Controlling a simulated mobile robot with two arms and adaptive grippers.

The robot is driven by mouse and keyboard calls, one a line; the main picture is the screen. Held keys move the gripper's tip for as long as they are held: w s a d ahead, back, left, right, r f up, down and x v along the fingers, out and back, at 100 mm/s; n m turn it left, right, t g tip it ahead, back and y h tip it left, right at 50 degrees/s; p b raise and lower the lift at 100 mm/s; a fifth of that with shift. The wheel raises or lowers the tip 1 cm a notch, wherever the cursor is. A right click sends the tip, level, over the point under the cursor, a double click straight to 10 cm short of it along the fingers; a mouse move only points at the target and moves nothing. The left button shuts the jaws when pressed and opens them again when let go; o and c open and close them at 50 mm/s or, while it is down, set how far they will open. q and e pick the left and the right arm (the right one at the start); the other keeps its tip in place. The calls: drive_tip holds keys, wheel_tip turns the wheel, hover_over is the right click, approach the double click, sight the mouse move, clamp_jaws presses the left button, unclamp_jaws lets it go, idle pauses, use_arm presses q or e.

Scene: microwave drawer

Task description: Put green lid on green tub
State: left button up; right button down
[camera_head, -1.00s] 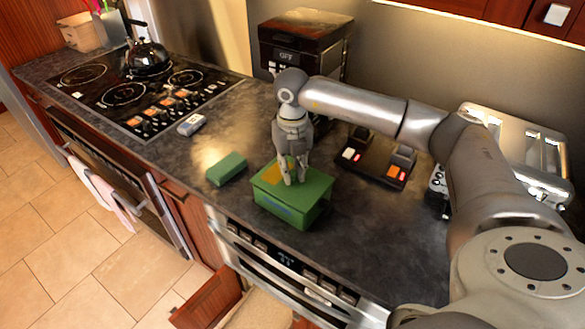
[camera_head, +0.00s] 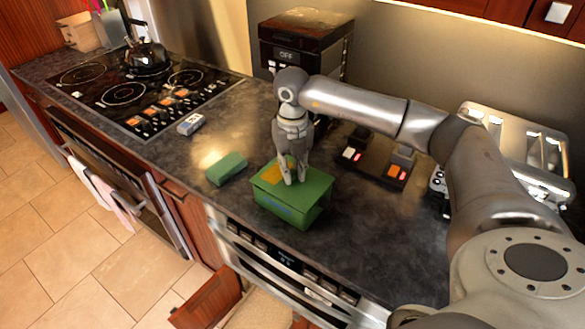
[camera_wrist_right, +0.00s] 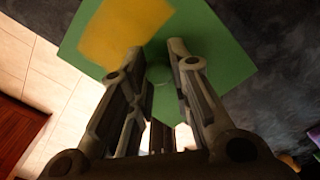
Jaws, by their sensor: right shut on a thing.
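The green tub (camera_head: 285,211) stands upright on the dark counter near its front edge. My right gripper (camera_head: 296,180) points down onto the lid's middle and is shut on the lid's small handle, mostly hidden by the fingers. The wrist view shows the lid (camera_wrist_right: 222,50) close below the fingers (camera_wrist_right: 158,62). My left gripper is not in view.
A smaller green block (camera_head: 227,169) lies left of the tub. A small pale box (camera_head: 191,124) is beside the stove top (camera_head: 150,90). Dark devices with lit switches (camera_head: 376,162) stand right of the tub, and a toaster (camera_head: 515,145) stands farther right. Bare counter lies in front of these devices.

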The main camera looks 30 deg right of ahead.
drive_tip(key=shift+f+b, duration=0.35)
drive_tip(key=shift+b, duration=0.05)
idle(0.9)
idle(0.3)
drive_tip(key=c, duration=0.8)
unclamp_jaws()
drive_tip(key=shift+o, duration=0.2)
drive_tip(key=shift+r+p, duration=2.2)
drive_tip(key=shift+r, duration=1.35)
drive_tip(key=shift+f, duration=0.1)
